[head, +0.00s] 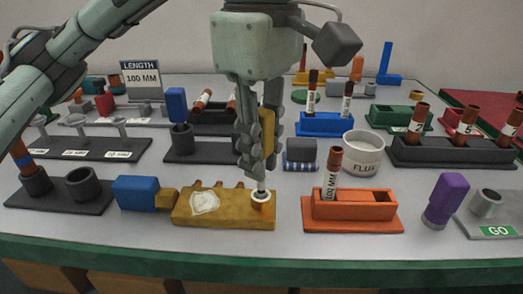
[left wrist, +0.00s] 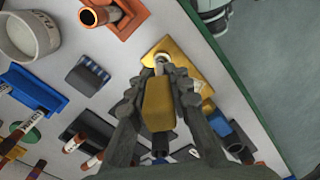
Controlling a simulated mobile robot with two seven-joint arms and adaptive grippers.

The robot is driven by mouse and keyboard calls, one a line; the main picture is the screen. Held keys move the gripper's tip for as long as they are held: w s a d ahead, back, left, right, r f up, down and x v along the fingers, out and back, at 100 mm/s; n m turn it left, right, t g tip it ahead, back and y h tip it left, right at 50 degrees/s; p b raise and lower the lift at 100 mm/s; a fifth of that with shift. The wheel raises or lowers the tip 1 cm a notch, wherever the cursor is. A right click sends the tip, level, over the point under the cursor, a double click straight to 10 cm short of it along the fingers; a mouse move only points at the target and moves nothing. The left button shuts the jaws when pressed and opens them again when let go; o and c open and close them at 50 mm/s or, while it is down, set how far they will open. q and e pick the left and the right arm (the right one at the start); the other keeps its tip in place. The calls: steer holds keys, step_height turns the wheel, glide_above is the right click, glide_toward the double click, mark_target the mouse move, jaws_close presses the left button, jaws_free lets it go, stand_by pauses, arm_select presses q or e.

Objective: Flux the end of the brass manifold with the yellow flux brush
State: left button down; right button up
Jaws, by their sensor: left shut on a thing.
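The brass manifold (head: 222,208) lies at the front centre of the table, with short stubs along its back and a pale patch on top. Its right end has an upright round opening with a pale rim (head: 262,196). My left gripper (head: 257,160) is above that end, shut on the yellow flux brush (head: 268,122). The brush points down, and its tip is at the opening; whether it touches inside is hidden. In the left wrist view the brush's yellow handle (left wrist: 158,106) sits between the fingers, with the manifold (left wrist: 188,62) beyond. My right gripper is not in view.
The white FLUX cup (head: 363,154) stands to the right, behind an orange holder (head: 350,212) with a copper tube. A blue block (head: 136,191) adjoins the manifold's left. A purple block (head: 446,199) stands at right. Dark racks and a blue tube holder (head: 325,124) lie behind.

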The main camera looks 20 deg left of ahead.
mark_target(261, 111)
arm_select(q)
steer(key=shift+r, duration=0.1)
step_height(261, 111, up, 6)
steer(key=p, duration=0.5)
stand_by(0.6)
